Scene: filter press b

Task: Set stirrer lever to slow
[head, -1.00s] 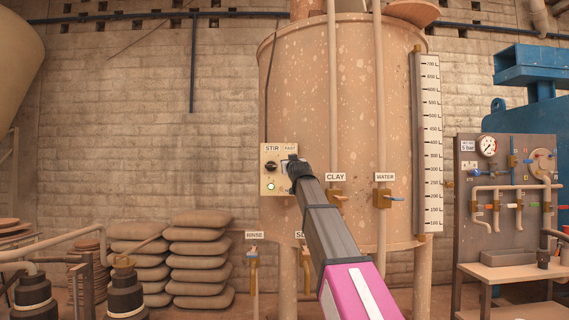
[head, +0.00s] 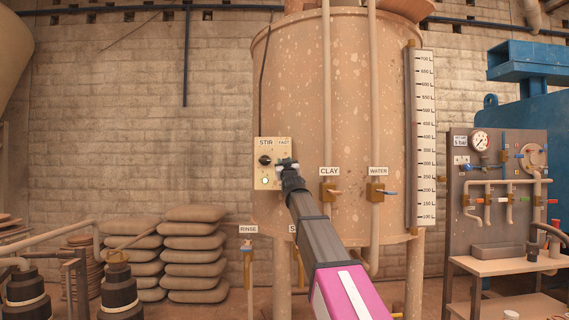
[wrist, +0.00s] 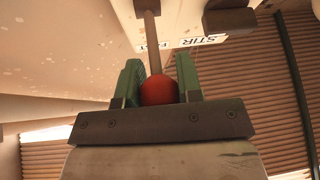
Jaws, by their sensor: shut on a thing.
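The stirrer lever shows in the wrist view as a red ball knob (wrist: 158,90) on a brown rod (wrist: 152,42) that runs up to the panel. My gripper (wrist: 160,88) has its two green fingers closed on either side of the knob. In the head view my gripper (head: 288,164) is at the right side of the STIR panel (head: 260,152), below the FAST label (head: 284,142), and it hides the lever there. Any slow mark is hidden or too small to read.
CLAY (head: 330,192) and WATER (head: 376,192) valves are to the right. Stacked sacks (head: 195,255) stand at the lower left.

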